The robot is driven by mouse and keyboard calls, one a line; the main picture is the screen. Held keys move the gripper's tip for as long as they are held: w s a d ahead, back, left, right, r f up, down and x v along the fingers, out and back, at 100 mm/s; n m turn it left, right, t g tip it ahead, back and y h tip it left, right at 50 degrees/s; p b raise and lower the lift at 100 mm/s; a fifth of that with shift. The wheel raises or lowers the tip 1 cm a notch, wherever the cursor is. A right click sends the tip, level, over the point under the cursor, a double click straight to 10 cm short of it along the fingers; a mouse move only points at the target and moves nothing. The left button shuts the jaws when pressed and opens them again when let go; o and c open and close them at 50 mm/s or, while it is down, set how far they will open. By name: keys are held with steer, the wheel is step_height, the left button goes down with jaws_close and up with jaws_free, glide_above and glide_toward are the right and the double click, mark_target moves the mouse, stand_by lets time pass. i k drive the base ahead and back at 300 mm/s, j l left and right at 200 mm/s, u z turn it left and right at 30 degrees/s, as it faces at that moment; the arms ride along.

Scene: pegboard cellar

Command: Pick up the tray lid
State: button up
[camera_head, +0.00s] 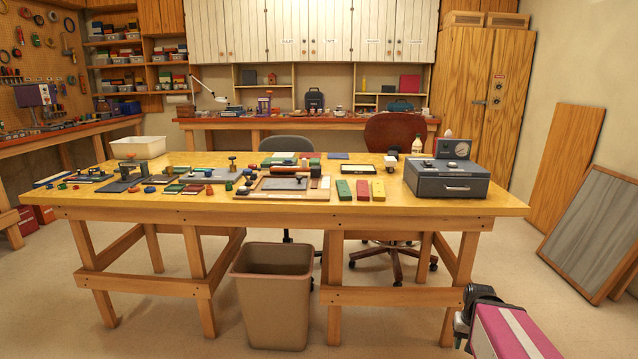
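No lid can be told for certain at this distance. A shallow wooden tray (318,195) lies near the front edge of the yellow-topped table, with a grey plate (287,183) and several small dark pieces in or on it. A white open bin (138,147) stands at the table's back left. The end of my arm, with what looks like my gripper (478,297), shows at the lower right, dark and grey beside a pink part with a white stripe. It is in front of the table and apart from everything on it. Its fingers cannot be made out.
The table (400,205) also bears a grey box with a dial (447,188), green, red and yellow blocks (362,190), a bottle (417,146) and small tools. A brown waste bin (273,300) stands before it. Chairs (388,135) are behind. Boards lean at right.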

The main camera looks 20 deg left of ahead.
mark_target(299, 183)
steer(key=j+z, duration=0.3)
steer(key=j, duration=0.15)
steer(key=k+j+z, duration=0.15)
steer(key=j+z, duration=0.15)
steer(key=k+j+z, duration=0.15)
steer(key=j+z, duration=0.15)
steer(key=j, duration=0.2)
